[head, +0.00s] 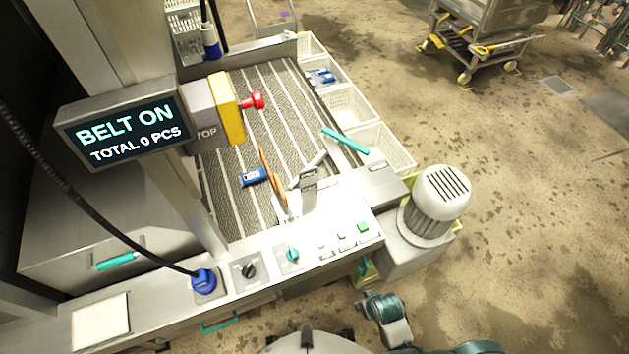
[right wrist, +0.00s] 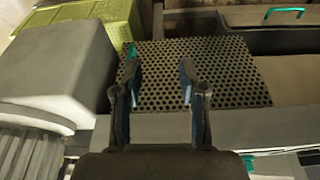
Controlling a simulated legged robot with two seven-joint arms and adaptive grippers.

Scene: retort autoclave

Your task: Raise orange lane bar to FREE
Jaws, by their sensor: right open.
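The orange lane bar (head: 271,179) is a thin orange strip over the ribbed conveyor belt (head: 225,115) in the head view. It slants from the upper left down towards the control panel, beside a grey metal bracket (head: 309,180). A blue can or pack (head: 252,177) lies on the belt just left of the bar. My right gripper (right wrist: 158,72) is open and empty in the right wrist view, before a perforated dark plate (right wrist: 215,85). The lane bar is not in that view. My right arm shows at the head view's bottom, well below the bar. My left gripper is not in view.
The front panel (head: 315,258) carries knobs and a green button (head: 363,227). A screen (head: 122,127) reads BELT ON, TOTAL 0 PCS. A red stop button (head: 257,100) juts over the belt. A motor (head: 437,200) and white crates (head: 385,150) stand right. Open floor lies beyond.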

